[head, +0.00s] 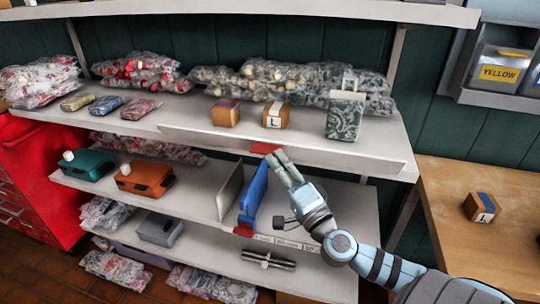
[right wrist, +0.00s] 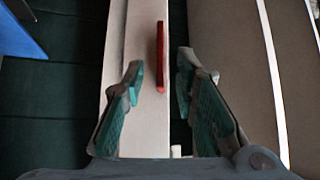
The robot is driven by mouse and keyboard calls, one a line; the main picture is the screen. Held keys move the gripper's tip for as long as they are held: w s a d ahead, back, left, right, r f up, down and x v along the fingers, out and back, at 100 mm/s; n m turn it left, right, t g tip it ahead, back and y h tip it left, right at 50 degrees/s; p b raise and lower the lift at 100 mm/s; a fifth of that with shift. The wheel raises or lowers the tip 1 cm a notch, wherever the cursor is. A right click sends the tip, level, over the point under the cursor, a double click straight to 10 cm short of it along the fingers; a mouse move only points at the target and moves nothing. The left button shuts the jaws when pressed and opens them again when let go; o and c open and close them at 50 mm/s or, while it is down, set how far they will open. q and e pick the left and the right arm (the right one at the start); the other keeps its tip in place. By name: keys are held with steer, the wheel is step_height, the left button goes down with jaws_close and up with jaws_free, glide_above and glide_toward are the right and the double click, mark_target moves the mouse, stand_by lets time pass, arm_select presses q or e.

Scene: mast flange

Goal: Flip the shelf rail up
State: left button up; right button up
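The shelf rail (head: 345,158) is a long pale strip along the front edge of the upper shelf (head: 185,112). I cannot tell its exact tilt. My right gripper (head: 276,156) is at this tab, in front of the shelf edge. In the right wrist view the right gripper (right wrist: 160,88) is open, and the red tab (right wrist: 160,58) stands upright in the picture between its fingers, near the tips. I cannot tell whether they touch. My left gripper is not in view.
Small boxes (head: 226,112), a patterned carton (head: 345,115) and several bagged goods (head: 290,78) stand on the upper shelf. A blue panel (head: 254,195) and a grey panel (head: 231,190) stand below, close to my right gripper. A wooden table (head: 495,235) is at the right.

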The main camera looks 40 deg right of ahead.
mark_target(269, 143)
steer(key=x, duration=0.4)
steer(key=shift+w+a+r, duration=0.1)
steer(key=shift+w, duration=0.05)
steer(key=shift+c, duration=0.6)
jaws_close()
steer(key=r+m+p, duration=0.1)
steer(key=p, duration=0.4)
steer(key=r+g+p, duration=0.1)
steer(key=p, duration=0.3)
steer(key=shift+w+d+r+m+p, duration=0.1)
steer(key=shift+d+m+p, duration=0.15)
steer(key=shift+m+p, duration=0.15)
steer(key=g+p, duration=0.1)
steer(key=p, duration=0.2)
steer(key=d+m+g+p, duration=0.1)
steer(key=p, duration=0.3)
steer(key=shift+w+m+p, duration=0.3)
steer(key=shift+f, duration=0.4)
steer(key=shift+o, duration=0.6)
jaws_free()
